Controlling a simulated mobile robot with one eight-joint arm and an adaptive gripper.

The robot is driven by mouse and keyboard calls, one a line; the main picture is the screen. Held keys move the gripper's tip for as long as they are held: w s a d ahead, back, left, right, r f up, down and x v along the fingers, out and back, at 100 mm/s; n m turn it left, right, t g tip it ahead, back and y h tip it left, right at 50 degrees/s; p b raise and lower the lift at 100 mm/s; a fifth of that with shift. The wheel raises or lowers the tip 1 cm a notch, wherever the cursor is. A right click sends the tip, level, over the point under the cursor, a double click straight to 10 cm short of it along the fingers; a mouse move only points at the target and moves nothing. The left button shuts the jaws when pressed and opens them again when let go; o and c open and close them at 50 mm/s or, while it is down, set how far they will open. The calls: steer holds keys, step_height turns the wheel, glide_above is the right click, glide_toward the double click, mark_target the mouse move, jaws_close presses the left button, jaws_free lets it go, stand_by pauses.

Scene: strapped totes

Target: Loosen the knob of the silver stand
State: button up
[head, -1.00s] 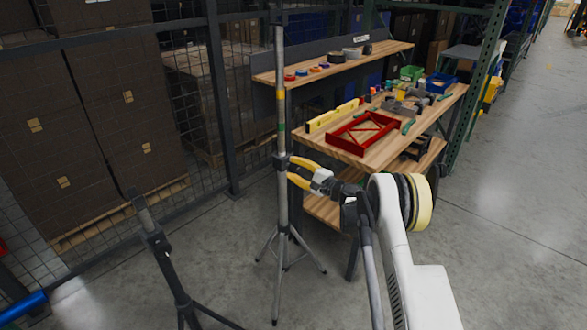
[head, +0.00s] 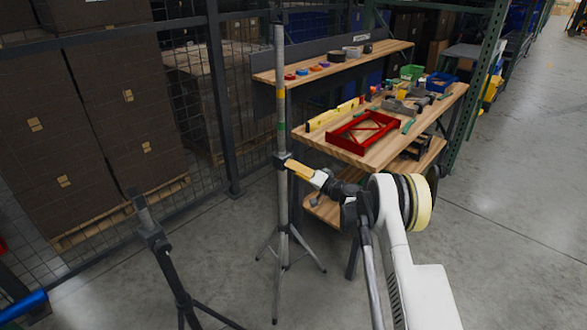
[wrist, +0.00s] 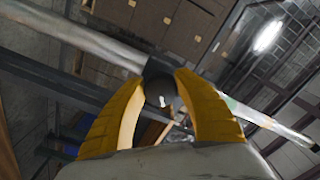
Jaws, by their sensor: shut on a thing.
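The silver stand (head: 282,205) stands upright on spread tripod legs left of the workbench, with coloured bands on its pole and a dark collar (head: 281,160) at mid height. My gripper (head: 291,164) reaches in from the right at the collar. In the head view its yellow fingers overlap and hide the knob. In the wrist view, my gripper (wrist: 160,88) has one finger on each side of the dark, rounded knob (wrist: 159,92) and is shut on it. The pole (wrist: 90,42) crosses behind the fingers.
A dark stand (head: 159,247) stands in the left foreground. The workbench (head: 352,156) behind my gripper holds a red frame (head: 363,132), a yellow level (head: 334,114) and several tools. A wire fence and boxed pallets are behind. Open floor lies to the right.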

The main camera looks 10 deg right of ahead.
steer(key=n, duration=0.6)
steer(key=shift+w+d+n, duration=0.1)
steer(key=shift+n, duration=0.3)
stand_by(0.4)
steer(key=o, duration=1.2)
steer(key=v, duration=1.2)
